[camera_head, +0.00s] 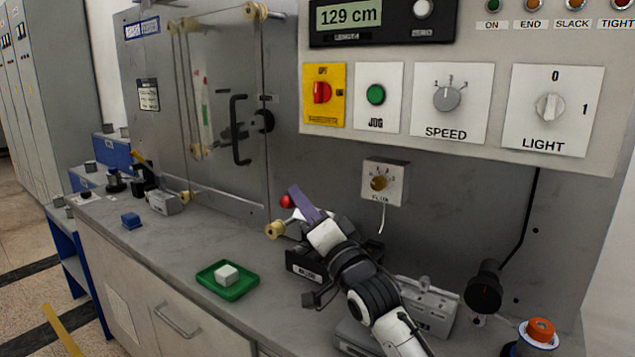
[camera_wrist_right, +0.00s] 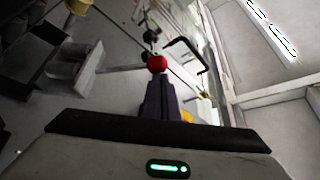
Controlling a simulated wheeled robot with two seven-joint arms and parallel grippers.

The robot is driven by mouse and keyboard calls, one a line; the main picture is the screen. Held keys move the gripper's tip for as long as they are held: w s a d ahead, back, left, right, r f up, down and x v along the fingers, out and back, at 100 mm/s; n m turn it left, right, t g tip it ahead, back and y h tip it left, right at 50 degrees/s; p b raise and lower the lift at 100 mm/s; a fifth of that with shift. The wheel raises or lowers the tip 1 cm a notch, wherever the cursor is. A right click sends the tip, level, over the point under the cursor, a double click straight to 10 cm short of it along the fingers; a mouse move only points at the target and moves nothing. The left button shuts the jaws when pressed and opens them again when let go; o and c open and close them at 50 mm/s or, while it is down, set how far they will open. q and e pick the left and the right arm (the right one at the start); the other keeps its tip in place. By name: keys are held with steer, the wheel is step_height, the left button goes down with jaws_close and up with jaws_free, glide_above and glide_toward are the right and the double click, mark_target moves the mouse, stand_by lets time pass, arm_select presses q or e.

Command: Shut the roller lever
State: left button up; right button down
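The roller lever shows as a red ball knob (camera_head: 287,201) at the lower right of the glazed cabinet, above a brass-coloured roller (camera_head: 275,230). In the right wrist view the red knob (camera_wrist_right: 157,63) is just beyond my fingertips; I cannot tell whether they touch it. Most of the lever's shaft is hidden or too small to make out. My right gripper (camera_head: 298,197) has purple fingers close together, with nothing visible between them. These fingers (camera_wrist_right: 160,98) also look together in the right wrist view. My left gripper is not in view.
A dark box (camera_head: 305,265) sits below my right gripper. A green tray (camera_head: 228,281) with a white block (camera_head: 227,274) lies on the bench. A control panel (camera_head: 400,60) overhangs at upper right.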

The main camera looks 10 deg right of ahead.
step_height(320, 180, down, 6)
steer(key=s+a+n+y+b, duration=0.1)
steer(key=s+a+n+b, duration=0.1)
steer(key=shift+a+r+b, duration=0.2)
steer(key=shift+b, duration=0.1)
steer(key=shift+s, duration=0.1)
stand_by(0.4)
